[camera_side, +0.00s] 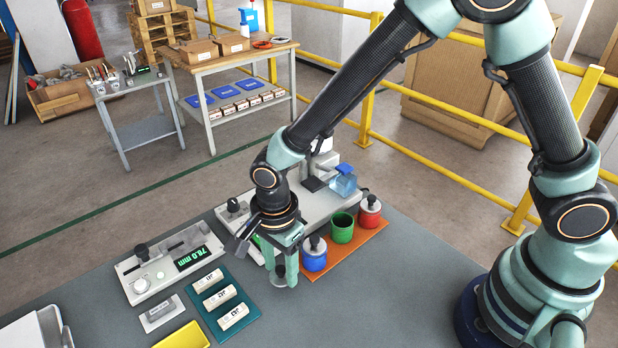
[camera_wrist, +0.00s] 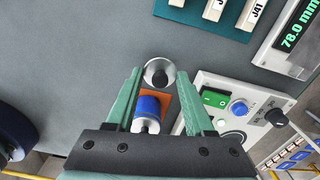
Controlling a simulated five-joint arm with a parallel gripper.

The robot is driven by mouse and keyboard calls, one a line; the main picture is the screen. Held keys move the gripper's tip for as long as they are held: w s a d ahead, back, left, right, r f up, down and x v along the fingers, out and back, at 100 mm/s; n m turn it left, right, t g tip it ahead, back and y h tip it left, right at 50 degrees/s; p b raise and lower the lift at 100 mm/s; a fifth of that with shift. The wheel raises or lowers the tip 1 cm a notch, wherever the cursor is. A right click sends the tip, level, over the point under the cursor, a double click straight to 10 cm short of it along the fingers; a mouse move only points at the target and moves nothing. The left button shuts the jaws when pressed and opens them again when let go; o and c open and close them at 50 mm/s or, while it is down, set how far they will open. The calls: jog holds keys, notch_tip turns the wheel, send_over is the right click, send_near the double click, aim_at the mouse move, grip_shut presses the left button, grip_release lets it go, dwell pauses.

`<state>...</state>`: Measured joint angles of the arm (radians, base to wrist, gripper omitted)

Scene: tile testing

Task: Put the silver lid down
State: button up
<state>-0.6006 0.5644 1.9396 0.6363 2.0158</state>
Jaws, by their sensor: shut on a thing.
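My gripper (camera_side: 285,268) is shut on the silver lid (camera_side: 287,284), a round disc with a dark knob. The lid sits low over the grey bench, in front and to the left of the blue pot (camera_side: 314,260). I cannot tell whether it touches the bench. In the wrist view the lid (camera_wrist: 151,66) shows between the fingertips, with bare grey bench around much of it. The green pot (camera_side: 342,231) is open at the top. The blue pot and the red pot (camera_side: 370,215) wear silver lids with dark knobs.
The pots stand on an orange mat (camera_side: 326,271). To the left are a teal tray (camera_side: 243,319) with labelled tiles, a gauge (camera_side: 138,265) reading 78.0 mm and a yellow tray (camera_side: 184,337). The bench (camera_side: 330,315) is clear in front and to the right.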

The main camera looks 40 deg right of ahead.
jog(key=shift+f, duration=1.1)
jog(key=shift+f, duration=0.15)
jog(key=o, duration=1.3)
